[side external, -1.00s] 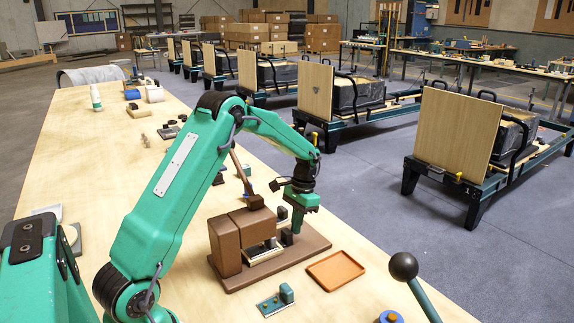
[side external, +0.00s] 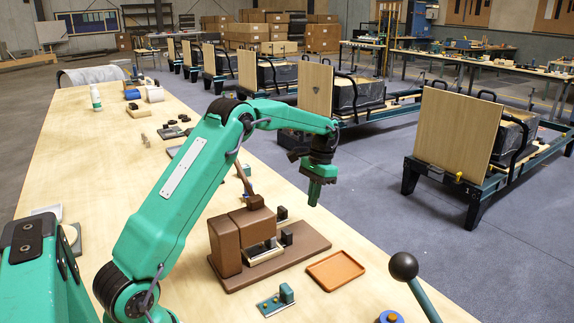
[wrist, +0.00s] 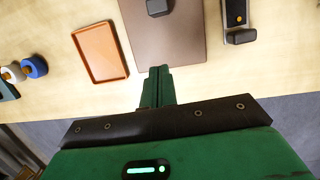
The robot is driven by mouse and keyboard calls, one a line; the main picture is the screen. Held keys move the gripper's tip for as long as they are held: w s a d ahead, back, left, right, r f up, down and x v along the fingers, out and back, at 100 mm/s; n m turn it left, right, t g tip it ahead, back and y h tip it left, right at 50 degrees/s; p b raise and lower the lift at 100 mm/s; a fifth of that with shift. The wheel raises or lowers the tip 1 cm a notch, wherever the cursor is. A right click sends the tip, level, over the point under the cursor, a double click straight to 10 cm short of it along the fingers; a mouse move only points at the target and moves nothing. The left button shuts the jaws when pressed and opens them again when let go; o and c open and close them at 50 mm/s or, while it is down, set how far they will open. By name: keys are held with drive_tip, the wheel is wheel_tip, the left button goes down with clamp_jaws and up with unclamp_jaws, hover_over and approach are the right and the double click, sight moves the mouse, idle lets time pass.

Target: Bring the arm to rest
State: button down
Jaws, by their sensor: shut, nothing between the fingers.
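My gripper (side external: 315,193) is green, shut and empty. In the side external view it hangs in the air, pointing down, up and to the right of the brown block fixture (side external: 240,235) on the bench. In the wrist view the shut fingers (wrist: 157,82) stand over the near edge of the fixture's brown base plate (wrist: 178,50). My gripper touches nothing that I can see.
An orange tray (side external: 336,270) lies on the bench beside the fixture; it also shows in the wrist view (wrist: 100,52). A small green metal bracket (side external: 276,300) and a black ball-topped lever (side external: 404,267) are nearby. Reformer frames (side external: 470,180) stand on the floor beyond the bench.

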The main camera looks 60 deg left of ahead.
drive_tip(key=shift+v, duration=1.3)
drive_tip(key=shift+d+r, duration=0.15)
drive_tip(key=s+d+r+t+y, duration=0.1)
drive_tip(key=s+d+r+t, duration=0.3)
drive_tip(key=s+d+r, duration=0.75)
drive_tip(key=s+d+t, duration=0.2)
drive_tip(key=s, duration=0.7)
drive_tip(key=s+d+f+t, duration=0.1)
drive_tip(key=s+d+t, duration=0.1)
drive_tip(key=s, duration=0.6)
drive_tip(key=shift+s+d+f, duration=0.2)
drive_tip(key=shift+s+d, duration=0.15)
drive_tip(key=shift+d, duration=0.15)
